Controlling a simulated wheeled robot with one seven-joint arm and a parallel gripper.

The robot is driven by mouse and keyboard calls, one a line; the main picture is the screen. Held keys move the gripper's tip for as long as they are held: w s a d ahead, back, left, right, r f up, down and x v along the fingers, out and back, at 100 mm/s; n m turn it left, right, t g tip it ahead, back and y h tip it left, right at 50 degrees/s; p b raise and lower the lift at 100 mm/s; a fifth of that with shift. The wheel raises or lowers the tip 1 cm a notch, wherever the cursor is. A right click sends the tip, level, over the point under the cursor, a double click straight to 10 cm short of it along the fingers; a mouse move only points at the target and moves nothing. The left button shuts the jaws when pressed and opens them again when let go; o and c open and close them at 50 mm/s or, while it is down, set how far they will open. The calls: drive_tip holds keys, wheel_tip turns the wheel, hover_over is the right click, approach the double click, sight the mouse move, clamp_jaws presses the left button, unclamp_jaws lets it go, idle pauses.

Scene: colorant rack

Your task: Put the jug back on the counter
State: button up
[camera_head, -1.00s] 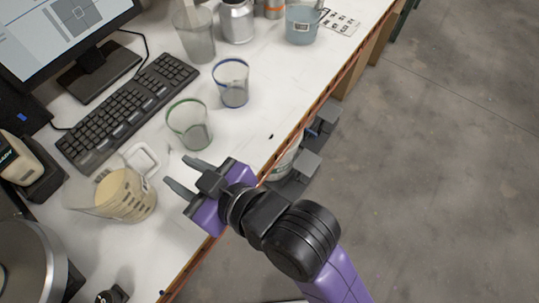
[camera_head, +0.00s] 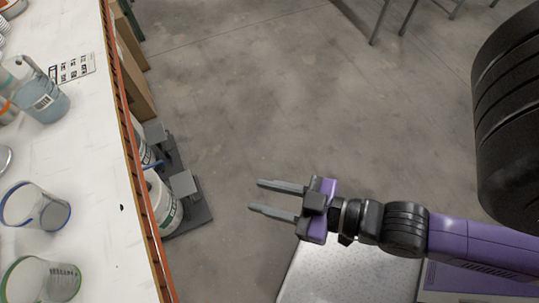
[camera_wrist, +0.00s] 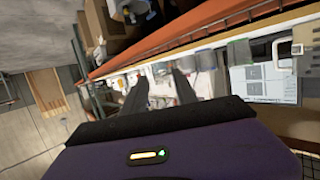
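My gripper (camera_head: 256,197) is open and empty in the head view. It is out over the floor, to the right of the counter (camera_head: 95,160) and apart from it. In the wrist view my two fingers (camera_wrist: 160,80) are spread with nothing between them. A clear jug with a handle and pale blue contents (camera_head: 44,98) stands on the counter at the upper left. The beige-filled jug seen earlier is outside the head view now. I cannot tell which jug the task means.
A blue-rimmed cup (camera_head: 38,210) and a green-rimmed cup (camera_head: 45,282) stand at the counter's left. A white bucket (camera_head: 163,205) sits below the counter's orange edge, beside a grey stand (camera_head: 188,184).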

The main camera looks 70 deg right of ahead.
drive_tip(key=shift+m+h, duration=0.4)
drive_tip(key=shift+h, duration=0.2)
drive_tip(key=s, duration=0.1)
drive_tip(key=s+d+r, duration=0.1)
drive_tip(key=s, duration=0.1)
drive_tip(key=s+d+r, duration=0.1)
drive_tip(key=shift+s+r, duration=0.15)
drive_tip(key=shift+s, duration=0.15)
idle(0.5)
